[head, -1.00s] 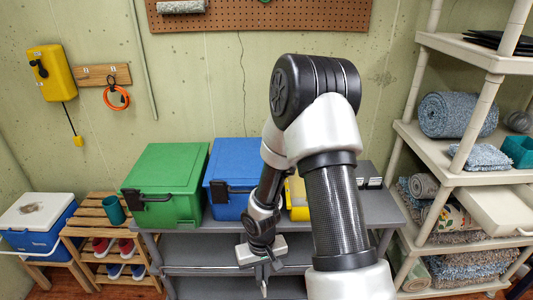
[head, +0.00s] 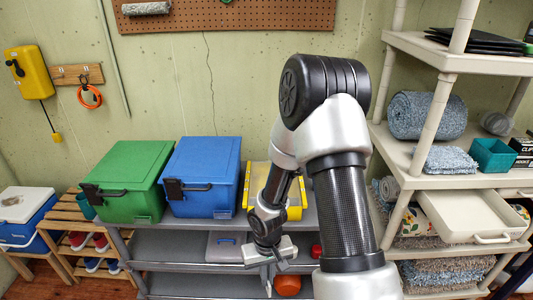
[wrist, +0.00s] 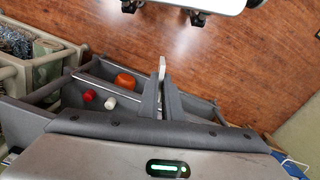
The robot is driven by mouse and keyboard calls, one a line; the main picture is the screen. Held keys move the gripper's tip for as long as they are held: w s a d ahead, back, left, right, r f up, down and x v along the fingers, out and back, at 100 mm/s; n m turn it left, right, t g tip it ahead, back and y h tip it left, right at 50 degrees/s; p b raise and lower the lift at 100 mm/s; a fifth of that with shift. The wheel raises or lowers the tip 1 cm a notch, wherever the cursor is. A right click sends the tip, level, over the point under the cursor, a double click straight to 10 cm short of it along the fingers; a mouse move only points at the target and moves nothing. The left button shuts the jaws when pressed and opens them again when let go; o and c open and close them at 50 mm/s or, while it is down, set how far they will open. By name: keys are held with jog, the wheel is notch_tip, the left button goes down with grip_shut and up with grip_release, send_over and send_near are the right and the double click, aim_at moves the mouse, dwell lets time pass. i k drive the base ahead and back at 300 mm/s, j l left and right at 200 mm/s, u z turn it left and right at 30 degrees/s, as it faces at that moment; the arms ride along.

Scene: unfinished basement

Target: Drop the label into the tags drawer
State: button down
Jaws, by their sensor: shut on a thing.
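My gripper (head: 269,279) hangs low in front of the grey rack in the head view. In the wrist view my gripper (wrist: 166,84) is shut on a small white piece, the label (wrist: 162,66), which sticks out past the fingertips. The label cannot be made out clearly in the head view. A cream drawer (head: 475,217) is pulled out of the shelving on the right, with a handle on its front. Its inside looks empty from here. No lettering is readable, so I cannot tell whether it is the tags drawer. My gripper is well to its left.
Green (head: 128,180), blue (head: 203,177) and yellow (head: 249,205) bins stand on the grey rack (head: 165,252). An orange object (head: 287,285) and a red one (head: 317,251) lie on lower shelves. Rolled rugs (head: 427,115) and a teal box (head: 493,155) are on the right shelving.

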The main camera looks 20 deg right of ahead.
aim_at(463, 208)
jog(key=k+l, duration=0.1)
jog(key=l, duration=0.35)
jog(key=k+l, duration=0.1)
jog(key=l, duration=0.4)
jog(key=k+l, duration=0.1)
jog(key=l, duration=0.35)
jog(key=k+l, duration=0.15)
jog(key=l, duration=0.3)
jog(key=k+l, duration=0.1)
jog(key=l, duration=0.4)
jog(key=k+l, duration=0.1)
jog(key=l, duration=0.35)
